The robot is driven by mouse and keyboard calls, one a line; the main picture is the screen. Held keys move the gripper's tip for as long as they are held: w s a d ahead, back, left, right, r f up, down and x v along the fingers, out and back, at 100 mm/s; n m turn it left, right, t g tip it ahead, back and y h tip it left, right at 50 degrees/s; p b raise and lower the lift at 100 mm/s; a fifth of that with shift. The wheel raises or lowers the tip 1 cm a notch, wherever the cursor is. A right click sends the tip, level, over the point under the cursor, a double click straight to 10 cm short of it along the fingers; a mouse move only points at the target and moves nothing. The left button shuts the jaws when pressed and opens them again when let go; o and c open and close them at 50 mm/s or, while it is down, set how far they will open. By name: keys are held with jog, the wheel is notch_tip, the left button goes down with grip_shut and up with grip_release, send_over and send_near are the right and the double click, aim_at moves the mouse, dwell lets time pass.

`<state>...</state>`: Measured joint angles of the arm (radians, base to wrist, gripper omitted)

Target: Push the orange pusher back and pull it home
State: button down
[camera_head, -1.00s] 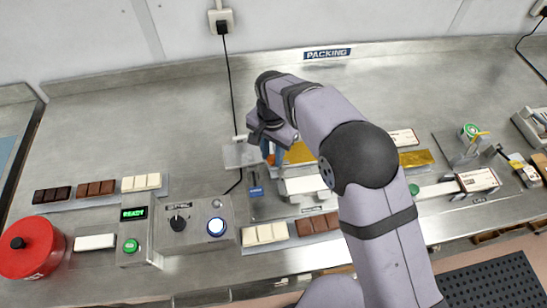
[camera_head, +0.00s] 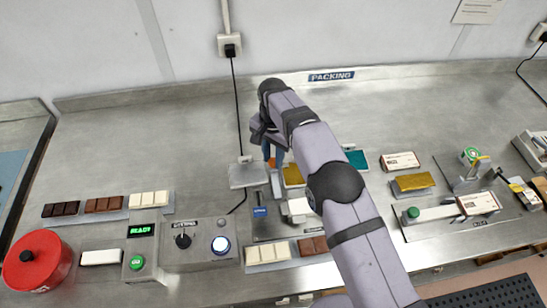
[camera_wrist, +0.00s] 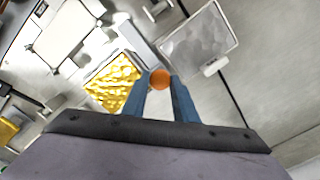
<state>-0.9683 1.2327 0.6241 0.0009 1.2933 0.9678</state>
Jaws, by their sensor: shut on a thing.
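The orange pusher (camera_wrist: 160,79) shows as a round knob between the blue fingertips of my gripper (camera_wrist: 158,85) in the wrist view. My gripper is shut on it. In the head view my gripper (camera_head: 272,158) points down beside the pale grey plate, with a bit of the orange pusher (camera_head: 271,163) showing between the fingers. The pusher's lower part and its track are mostly hidden by my fingers and arm.
A grey plate (camera_head: 246,174) lies left of my gripper and gold foil (camera_head: 293,176) lies right of it. A control box (camera_head: 202,243) and chocolate bars (camera_head: 267,253) stand in front.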

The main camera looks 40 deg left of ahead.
aim_at(273, 159)
jog(key=shift+w+a+r, duration=0.2)
jog(key=shift+r, duration=0.05)
jog(key=c, duration=1.7)
grip_release()
jog(key=o, duration=0.3)
jog(key=shift+f, duration=0.2)
jog(key=shift+r, duration=0.1)
jog(key=shift+r+b, duration=0.85)
jog(key=shift+r, duration=2.75)
